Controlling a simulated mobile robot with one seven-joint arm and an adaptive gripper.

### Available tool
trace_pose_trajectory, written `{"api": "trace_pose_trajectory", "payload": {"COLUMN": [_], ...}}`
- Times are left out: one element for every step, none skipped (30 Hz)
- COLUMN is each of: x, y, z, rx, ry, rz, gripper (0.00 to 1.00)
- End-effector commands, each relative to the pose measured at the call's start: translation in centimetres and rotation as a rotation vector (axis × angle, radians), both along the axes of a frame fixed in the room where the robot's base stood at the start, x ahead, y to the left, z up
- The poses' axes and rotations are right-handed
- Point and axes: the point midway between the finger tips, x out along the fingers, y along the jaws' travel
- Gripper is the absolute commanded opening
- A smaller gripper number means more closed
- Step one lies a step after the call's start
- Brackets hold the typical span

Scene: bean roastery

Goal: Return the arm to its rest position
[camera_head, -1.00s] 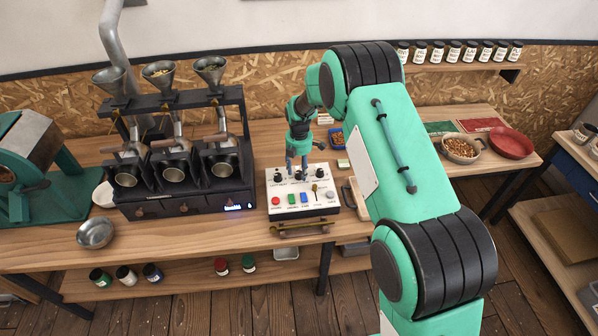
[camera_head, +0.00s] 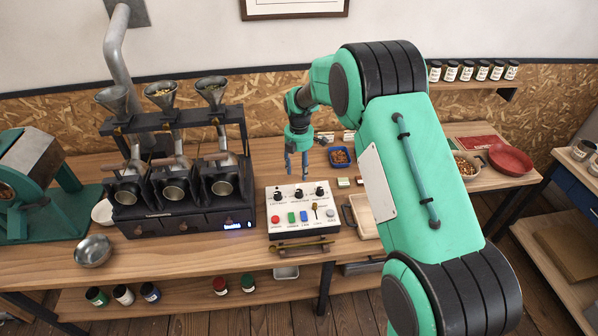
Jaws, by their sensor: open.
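My green and black arm reaches up from the lower right of the head view and bends over the bench. My gripper (camera_head: 297,160) points down above the back edge of the control box (camera_head: 305,232), with two blue-grey fingers spread apart and nothing between them. The gripper is clear of the white panel with its knobs and its red, green and blue buttons. The upper arm hides part of the bench to the right.
The three-funnel roaster (camera_head: 180,185) stands left of the control box. A metal bowl (camera_head: 93,250) sits at the bench front. A blue dish (camera_head: 340,157) and wooden tray (camera_head: 362,218) lie near my arm. A red bowl (camera_head: 510,160) is far right. Jars line the wall shelf (camera_head: 480,86).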

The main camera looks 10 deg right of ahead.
Motion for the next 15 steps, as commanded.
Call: {"api": "trace_pose_trajectory", "payload": {"x": [-0.01,-0.01,-0.01,-0.01,-0.01,-0.01,-0.01,-0.01,-0.01,-0.01,-0.01,-0.02,-0.02,-0.05,-0.09], "y": [0.0,0.0,0.0,0.0,0.0,0.0,0.0,0.0,0.0,0.0,0.0,-0.01,-0.02,-0.03,-0.06], "z": [-0.02,-0.03,-0.03,-0.03,-0.03,-0.04,-0.04,-0.04,-0.04,-0.04,-0.03,0.01,0.08,0.2,0.44], "rx": [0.0,0.0,0.0,0.0,0.0,0.0,0.0,0.0,0.0,0.0,0.0,0.0,0.0,0.0,0.0], "ry": [0.0,0.0,0.0,0.0,0.0,0.0,0.0,0.0,0.0,0.0,0.0,0.0,-0.001,-0.002,-0.003], "rz": [0.0,0.0,0.0,0.0,0.0,0.0,0.0,0.0,0.0,0.0,0.0,-0.001,-0.002,-0.005,-0.01], "gripper": [0.46,0.46,0.46,0.46,0.46,0.46,0.46,0.46,0.46,0.46,0.46,0.46,0.46,0.46,0.46]}}
